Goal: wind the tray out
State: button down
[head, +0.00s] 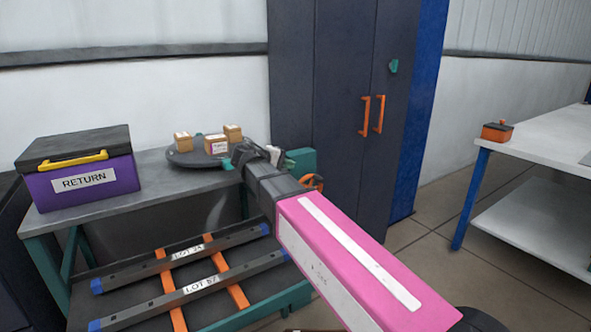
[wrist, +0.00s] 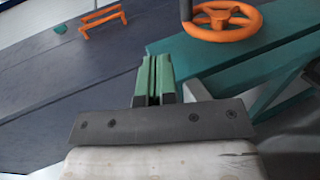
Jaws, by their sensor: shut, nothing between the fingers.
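An orange handwheel (head: 312,182) sits at the right end of the grey workbench (head: 165,188), partly hidden behind my arm. It shows more fully in the wrist view (wrist: 222,33), top right, with a dark post beside it above a teal beam. A low dark tray (head: 140,284) under the bench carries two dark rails with blue ends, labelled as lots, and orange crossbars. My gripper (wrist: 157,60) is shut and empty, its green fingers together, apart from and to the left of the wheel in the wrist view. Its fingertips are hard to make out in the head view.
A purple RETURN box (head: 85,185) and a round dark turntable (head: 195,161) with small cartons stand on the bench. A dark cabinet (head: 335,75) with orange handles (head: 379,115) stands behind. A white table (head: 545,140) with an orange box stands right. Floor between is clear.

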jog(key=s+d+f+m+g+y, duration=0.2)
jog(key=s+d+f+g+y, duration=0.15)
jog(key=d+f, duration=0.5)
jog(key=s+d+f+m+g+y, duration=0.15)
jog(key=s+d+f+y, duration=0.35)
jog(key=f, duration=0.7)
jog(key=s+d+f+m+g+y, duration=0.2)
jog(key=d+f+g, duration=0.1)
jog(key=d+f, duration=0.65)
jog(key=w+d+r+n+y, duration=0.1)
jog(key=w+r+n+y, duration=0.25)
jog(key=w+r, duration=0.95)
jog(key=w+r+n+y, duration=0.3)
jog(key=w+r+y, duration=0.35)
jog(key=r, duration=0.95)
jog(key=a+f+h, duration=0.1)
jog(key=a+f, duration=0.6)
jog(key=a, duration=0.2)
jog(key=shift+s+f+t, duration=0.15)
jog(key=shift+f+t, duration=0.1)
jog(key=shift+t, duration=0.15)
